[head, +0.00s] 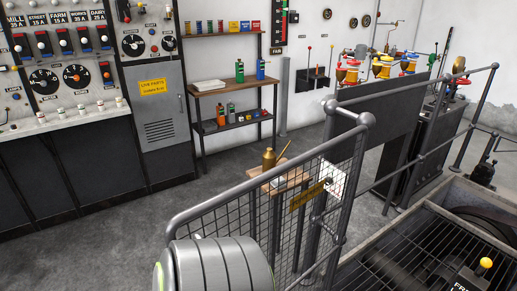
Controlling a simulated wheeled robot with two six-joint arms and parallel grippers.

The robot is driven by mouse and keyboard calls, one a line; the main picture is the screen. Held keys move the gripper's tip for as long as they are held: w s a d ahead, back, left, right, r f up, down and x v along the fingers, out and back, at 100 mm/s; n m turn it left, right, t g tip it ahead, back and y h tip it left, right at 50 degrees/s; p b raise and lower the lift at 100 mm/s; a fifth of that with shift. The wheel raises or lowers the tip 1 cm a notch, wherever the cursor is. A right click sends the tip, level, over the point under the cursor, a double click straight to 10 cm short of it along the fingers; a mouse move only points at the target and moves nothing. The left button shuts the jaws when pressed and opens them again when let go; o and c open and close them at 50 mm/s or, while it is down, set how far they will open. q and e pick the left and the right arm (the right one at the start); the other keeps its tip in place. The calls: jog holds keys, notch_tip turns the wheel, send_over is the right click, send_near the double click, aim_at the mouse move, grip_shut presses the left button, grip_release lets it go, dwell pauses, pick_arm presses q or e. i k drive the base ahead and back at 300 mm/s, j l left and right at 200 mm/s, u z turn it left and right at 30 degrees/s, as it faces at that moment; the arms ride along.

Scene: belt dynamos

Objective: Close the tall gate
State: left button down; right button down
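The tall gate (262,206) is a grey tube frame filled with wire mesh, with a yellow sign (307,195) on it. It stands in the lower middle of the head view and reaches from the grey rail post (355,150) toward me and to the left. It looks swung open, with its near end apart from any post I can see. The lower part of that end is hidden at the bottom of the view. Neither of my grippers is in view.
A small wooden stand (270,178) with a brass oil can (268,159) shows behind the gate. Shelves (230,86) and a switchboard (65,70) line the back. Railed machinery fills the right.

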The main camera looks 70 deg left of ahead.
aim_at(183, 218)
jog(key=k+j, duration=0.25)
jog(key=j, duration=0.15)
jog(key=k+j, duration=0.55)
jog(key=j, duration=0.25)
jog(key=k+j, duration=0.25)
jog(key=j, duration=1.45)
